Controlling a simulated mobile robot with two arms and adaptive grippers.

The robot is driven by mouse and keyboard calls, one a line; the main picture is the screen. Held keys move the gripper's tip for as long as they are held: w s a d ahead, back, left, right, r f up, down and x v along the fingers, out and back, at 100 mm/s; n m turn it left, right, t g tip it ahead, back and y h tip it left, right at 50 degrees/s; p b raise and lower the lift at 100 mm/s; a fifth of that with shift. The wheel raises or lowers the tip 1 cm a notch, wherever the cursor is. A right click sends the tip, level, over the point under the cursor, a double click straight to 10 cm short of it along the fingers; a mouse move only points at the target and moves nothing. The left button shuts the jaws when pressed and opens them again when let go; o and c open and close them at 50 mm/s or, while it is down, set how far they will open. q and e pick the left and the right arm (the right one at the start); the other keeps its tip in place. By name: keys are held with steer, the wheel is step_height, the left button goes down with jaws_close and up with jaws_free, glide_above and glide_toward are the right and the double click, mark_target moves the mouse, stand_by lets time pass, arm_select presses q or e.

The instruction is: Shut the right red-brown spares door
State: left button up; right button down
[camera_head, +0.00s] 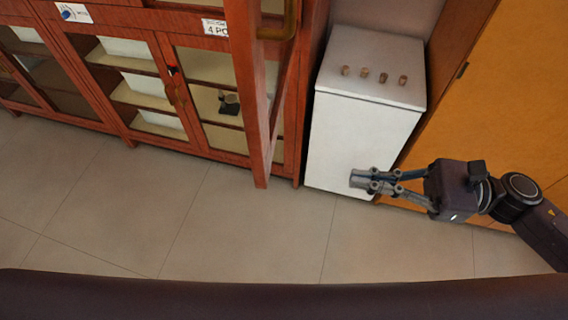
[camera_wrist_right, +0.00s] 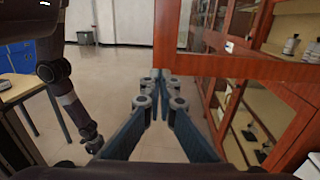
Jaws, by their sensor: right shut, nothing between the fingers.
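The right red-brown spares door (camera_head: 247,85) stands swung open, out from the cabinet and nearly edge-on in the head view. Its frame and lower rail (camera_wrist_right: 240,67) cross the upper right of the right wrist view. My right gripper (camera_head: 357,181) is shut and empty, to the right of the door and apart from it, in front of the white unit. In the wrist view its fingertips (camera_wrist_right: 160,76) appear close to the door's lower free corner. An arm of mine shows at the left of the wrist view, but its gripper state is unclear.
The red-brown cabinet (camera_head: 142,133) has glazed doors and shelves at the left. A white unit (camera_head: 350,145) with several knobs stands right of the open door. An orange-brown panel (camera_head: 500,100) is behind my right arm. The tiled floor (camera_head: 150,220) in front is clear.

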steer(key=p, duration=0.6)
glide_toward(267, 166)
steer(key=a, duration=0.5)
steer(key=shift+w+a+r, duration=0.2)
steer(key=shift+w+r, duration=0.05)
steer(key=shift+w, duration=0.1)
steer(key=shift+w+a+f+p, duration=0.15)
steer(key=shift+a+p, duration=0.3)
steer(key=shift+a, duration=0.25)
steer(key=shift+a+f, duration=0.1)
steer(key=shift+f, duration=0.05)
